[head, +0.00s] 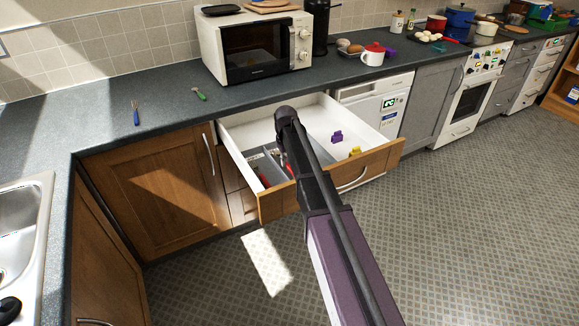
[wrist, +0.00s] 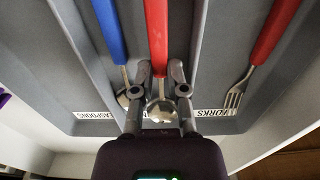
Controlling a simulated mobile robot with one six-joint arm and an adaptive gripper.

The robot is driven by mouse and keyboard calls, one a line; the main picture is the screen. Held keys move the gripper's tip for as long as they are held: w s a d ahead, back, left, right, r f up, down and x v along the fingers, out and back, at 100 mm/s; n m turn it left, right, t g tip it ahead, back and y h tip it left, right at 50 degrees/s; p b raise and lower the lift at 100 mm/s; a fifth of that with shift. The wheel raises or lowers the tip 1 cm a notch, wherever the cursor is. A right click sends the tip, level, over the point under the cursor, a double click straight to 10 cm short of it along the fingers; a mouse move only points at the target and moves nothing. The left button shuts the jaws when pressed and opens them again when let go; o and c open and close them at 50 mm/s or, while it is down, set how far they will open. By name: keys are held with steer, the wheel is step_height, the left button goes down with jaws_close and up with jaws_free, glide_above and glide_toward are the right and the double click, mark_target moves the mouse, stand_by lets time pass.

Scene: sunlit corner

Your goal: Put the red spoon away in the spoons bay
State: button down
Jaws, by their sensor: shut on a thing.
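In the wrist view the red spoon (wrist: 156,30) has a red handle and a shiny metal bowl. My gripper (wrist: 160,75) is shut on it, one finger on each side near the neck. The spoon lies lengthwise over the middle bay of the grey cutlery tray (wrist: 222,60); I cannot tell if it touches the floor. The middle bay's label is mostly hidden by my gripper.
A blue-handled spoon (wrist: 109,30) lies in the left bay, whose label reads "...ASPOONS". A red-handled fork (wrist: 276,30) lies in the right bay, labelled "...ORKS". Purple (head: 337,136) and yellow (head: 354,151) things lie in the drawer. Blue (head: 136,113) and green (head: 199,93) utensils lie on the counter.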

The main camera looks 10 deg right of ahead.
steer(key=shift+f, duration=0.35)
steer(key=shift+f+b, duration=0.35)
steer(key=shift+b, duration=0.15)
steer(key=c, duration=0.9)
jaws_free()
steer(key=shift+c, duration=0.2)
steer(key=shift+r, duration=0.25)
step_height(320, 180, up, 12)
steer(key=p, duration=1.2)
steer(key=shift+p, duration=0.35)
steer(key=shift+s+r, duration=0.1)
